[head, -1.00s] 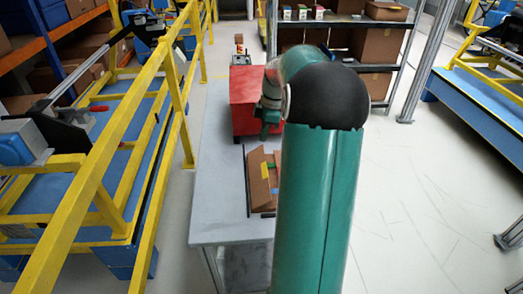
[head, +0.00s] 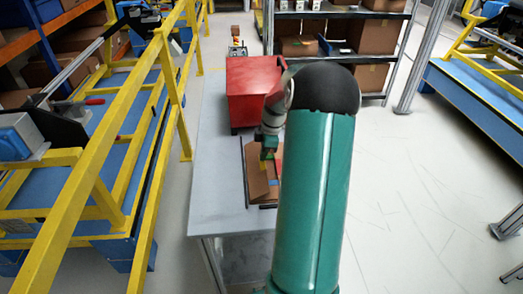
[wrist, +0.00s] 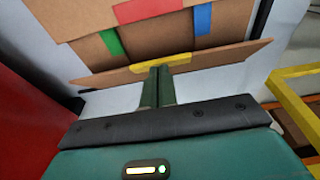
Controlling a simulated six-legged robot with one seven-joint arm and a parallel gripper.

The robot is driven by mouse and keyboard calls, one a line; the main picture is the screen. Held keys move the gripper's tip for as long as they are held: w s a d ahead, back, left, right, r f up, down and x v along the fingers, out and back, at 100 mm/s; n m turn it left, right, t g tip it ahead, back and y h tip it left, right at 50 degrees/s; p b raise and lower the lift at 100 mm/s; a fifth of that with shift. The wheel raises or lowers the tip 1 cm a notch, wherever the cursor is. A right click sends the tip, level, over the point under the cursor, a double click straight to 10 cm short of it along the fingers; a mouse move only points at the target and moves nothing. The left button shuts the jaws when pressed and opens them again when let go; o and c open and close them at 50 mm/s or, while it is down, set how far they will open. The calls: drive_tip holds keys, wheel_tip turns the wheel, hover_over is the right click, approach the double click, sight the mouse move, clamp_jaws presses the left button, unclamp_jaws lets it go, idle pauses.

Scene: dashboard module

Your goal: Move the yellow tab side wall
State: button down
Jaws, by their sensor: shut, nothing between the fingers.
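The side wall (wrist: 205,60) with the yellow tab (wrist: 160,67) is a brown cardboard flap across the upper wrist view. It leans away from upright over the box's near edge. My gripper (wrist: 158,72) is shut and empty, with its fingertips at the yellow tab; I cannot tell whether they touch it. A red tab (wrist: 145,10), a green tab (wrist: 111,42) and a blue tab (wrist: 203,20) show on the other cardboard beyond. In the head view the cardboard box (head: 257,182) is partly hidden by my arm.
The box stands on a grey table (head: 215,195). A red cabinet (head: 250,88) stands on the table behind it and fills the left of the wrist view. A yellow rail (wrist: 290,105) shows at the wrist view's right. The table's left front is clear.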

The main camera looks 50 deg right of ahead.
idle(0.3)
drive_tip(key=shift+s+d+f+y, duration=0.15)
drive_tip(key=shift+y, duration=0.15)
drive_tip(key=shift+s+d+f+t, duration=0.1)
drive_tip(key=shift+d+f+t, duration=0.1)
drive_tip(key=shift+t, duration=0.2)
drive_tip(key=shift+s+d+f+t+y, duration=0.25)
drive_tip(key=shift+f+t+y, duration=0.15)
drive_tip(key=shift+y, duration=0.1)
drive_tip(key=shift+s+d+f+t+y, duration=0.25)
drive_tip(key=shift+f+t+y, duration=0.1)
drive_tip(key=shift+y, duration=0.15)
drive_tip(key=shift+s+d+f+t+y, duration=0.15)
drive_tip(key=shift+d+f+t+y, duration=0.05)
drive_tip(key=shift+f+t+y, duration=0.35)
drive_tip(key=shift+s+d+f+t+y, duration=0.2)
drive_tip(key=shift+f+t+y, duration=0.25)
drive_tip(key=shift+y, duration=0.2)
drive_tip(key=shift+r, duration=0.15)
drive_tip(key=shift+r, duration=0.65)
